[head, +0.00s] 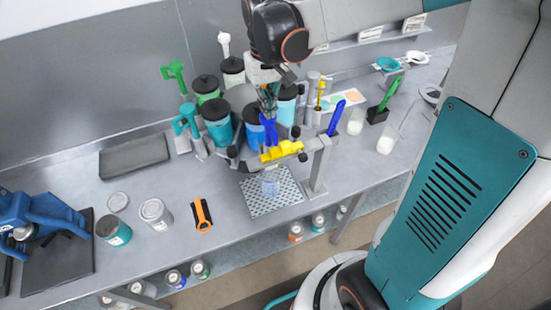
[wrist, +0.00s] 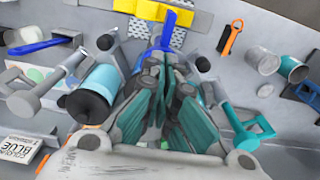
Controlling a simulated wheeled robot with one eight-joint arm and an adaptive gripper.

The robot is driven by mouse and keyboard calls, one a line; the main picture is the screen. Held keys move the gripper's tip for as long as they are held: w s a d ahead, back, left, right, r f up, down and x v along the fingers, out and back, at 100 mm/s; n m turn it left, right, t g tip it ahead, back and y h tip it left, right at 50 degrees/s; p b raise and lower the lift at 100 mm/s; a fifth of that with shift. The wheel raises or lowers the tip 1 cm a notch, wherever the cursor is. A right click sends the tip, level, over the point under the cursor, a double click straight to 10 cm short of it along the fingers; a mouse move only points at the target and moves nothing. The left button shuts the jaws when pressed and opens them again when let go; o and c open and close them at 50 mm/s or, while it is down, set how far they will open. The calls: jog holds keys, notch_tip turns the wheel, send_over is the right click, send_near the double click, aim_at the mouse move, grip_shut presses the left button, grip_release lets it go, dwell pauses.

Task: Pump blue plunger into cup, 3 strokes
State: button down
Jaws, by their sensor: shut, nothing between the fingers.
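A blue plunger-like part (head: 269,132) stands upright just below my gripper (head: 268,106), by a yellow block (head: 284,150) on a grey stand. The yellow block (wrist: 140,27) shows beyond. A blue lever handle (head: 336,117) stands to the right; it also shows in the wrist view (wrist: 36,47).
Black-lidded drums, including a teal one (head: 217,125), crowd behind the stand, with green (head: 174,73) and teal (head: 186,119) handles. An orange and black tool (head: 202,215), tins (head: 156,213) and a blue machine (head: 42,213) lie left.

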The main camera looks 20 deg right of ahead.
jog(key=shift+f+b, duration=1.5)
jog(key=shift+f, duration=0.4)
jog(key=shift+r, duration=0.1)
jog(key=shift+s+r+p, duration=0.1)
jog(key=shift+r+p, duration=1.55)
jog(key=shift+r, duration=0.8)
jog(key=shift+f, duration=0.2)
